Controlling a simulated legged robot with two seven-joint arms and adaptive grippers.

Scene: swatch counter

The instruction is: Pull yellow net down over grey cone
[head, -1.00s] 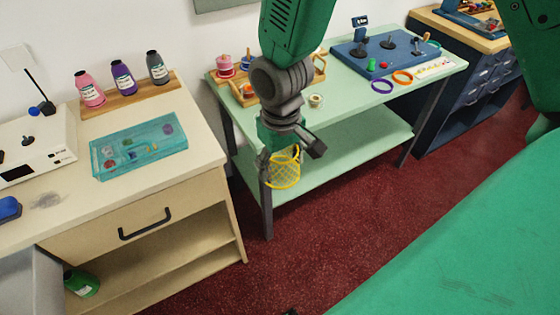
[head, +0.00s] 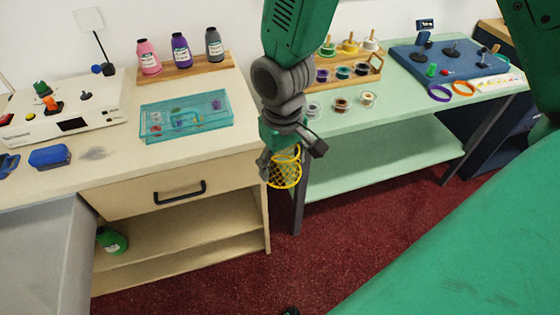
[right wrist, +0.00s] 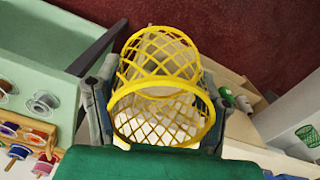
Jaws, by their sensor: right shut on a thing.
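My right gripper (head: 291,158) hangs in the middle of the head view, shut on a yellow net (head: 285,173). The net is an open mesh basket shape with a thicker ring at its rim. In the right wrist view the net (right wrist: 162,88) sits between the two dark fingers of the gripper (right wrist: 158,110), with its ring nearest the camera. It hangs in the air in front of the gap between the two counters. I cannot make out a grey cone in either view. My left gripper is not in view.
A cream counter (head: 75,178) at left bears a teal tray (head: 186,117), several bottles on a wooden stand (head: 186,74) and a white control box (head: 70,115). A pale green table (head: 400,103) at right holds a spool rack (head: 345,72) and a blue board (head: 450,60). Red floor lies below.

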